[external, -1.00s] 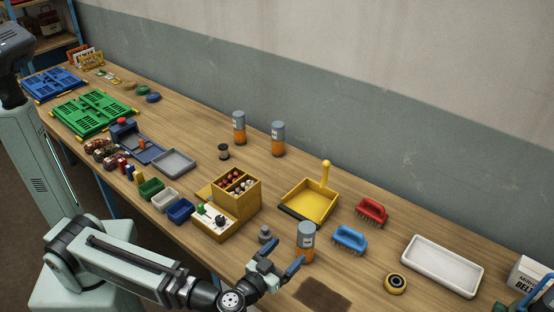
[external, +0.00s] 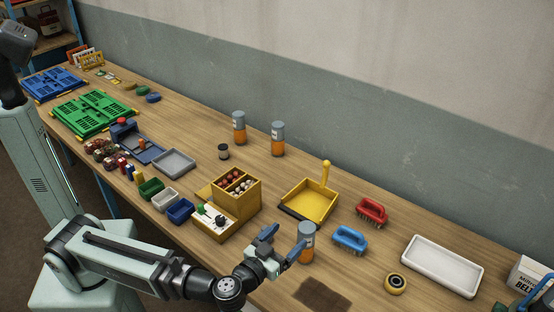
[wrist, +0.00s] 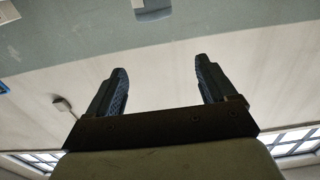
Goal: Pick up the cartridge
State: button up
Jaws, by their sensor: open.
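Several grey-topped cartridges with orange lower parts stand upright on the bench. The nearest cartridge (external: 306,240) is at the front. Two more, a left one (external: 239,128) and a right one (external: 278,139), stand near the wall. My gripper (external: 283,243) is open and empty, just left of the nearest cartridge. One blue finger overlaps that cartridge's left side in the picture; I cannot tell whether they touch. In the wrist view my open fingers (wrist: 160,85) have nothing between them, and no cartridge shows there.
A yellow dustpan (external: 308,203) lies behind the nearest cartridge. A yellow sorting box (external: 240,202) stands left. A brown mat (external: 322,294) lies in front; a white tray (external: 441,266) is farther right.

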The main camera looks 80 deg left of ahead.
notch_tip(320, 180, up, 5)
jog(key=w+a+f+m+g, duration=0.15)
jog(key=a+m, duration=0.25)
jog(key=a, duration=0.4)
jog(key=w+a+m, duration=0.3)
jog(key=a+m, duration=0.2)
jog(key=a, duration=0.4)
jog(key=m+g+y, duration=0.3)
jog(key=m, duration=2.1)
send_over(241, 120)
jog(key=s+d, duration=0.3)
jog(key=s, duration=0.1)
jog(key=f, duration=1.1)
jog(key=shift+w+a+f, duration=0.15)
jog(key=shift+w+f, duration=0.05)
jog(key=shift+f, duration=0.1)
jog(key=shift+a+f, duration=0.1)
jog(key=shift+x, duration=3.65)
